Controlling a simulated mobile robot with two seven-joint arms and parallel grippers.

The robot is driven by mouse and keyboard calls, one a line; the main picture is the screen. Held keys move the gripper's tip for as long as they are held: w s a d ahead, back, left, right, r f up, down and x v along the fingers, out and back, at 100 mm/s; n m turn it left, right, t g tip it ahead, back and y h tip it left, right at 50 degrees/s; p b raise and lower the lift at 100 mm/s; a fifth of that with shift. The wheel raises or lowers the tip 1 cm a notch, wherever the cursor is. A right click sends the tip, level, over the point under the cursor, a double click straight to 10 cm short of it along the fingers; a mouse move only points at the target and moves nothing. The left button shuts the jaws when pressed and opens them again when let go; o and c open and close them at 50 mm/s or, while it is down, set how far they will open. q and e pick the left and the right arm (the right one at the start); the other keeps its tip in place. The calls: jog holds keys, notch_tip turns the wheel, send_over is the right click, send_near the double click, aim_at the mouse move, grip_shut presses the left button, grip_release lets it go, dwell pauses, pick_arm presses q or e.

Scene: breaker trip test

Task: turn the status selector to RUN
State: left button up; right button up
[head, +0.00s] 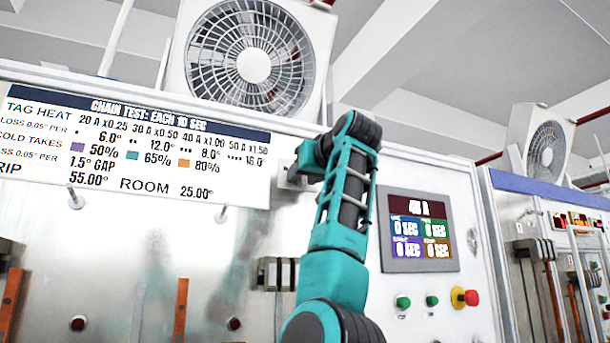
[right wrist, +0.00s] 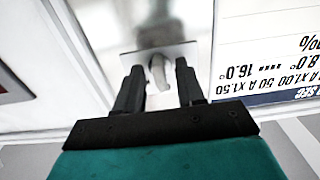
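The selector is a small grey curved handle (right wrist: 158,73) on a pale square plate (right wrist: 187,52) in the right wrist view, where the scene appears upside down. My right gripper (right wrist: 160,66) has its two dark fingers apart, one on each side of the handle. I see gaps beside the handle, and cannot tell whether a finger touches it. In the head view my right gripper (head: 290,177) is at the panel, just right of the white chart, and mostly hides the plate. No RUN mark is readable. My left gripper is not in view.
A white chart (head: 130,145) fills the panel's upper left. A display (head: 420,232) reading 40 A is right of my arm, above green buttons (head: 403,302) and a red knob (head: 471,298). Pegs (head: 222,214) stick out below the chart. A fan (head: 253,62) stands above.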

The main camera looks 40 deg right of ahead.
jog(key=b+v, duration=0.3)
jog(key=v, duration=1)
jog(key=shift+b, duration=0.4)
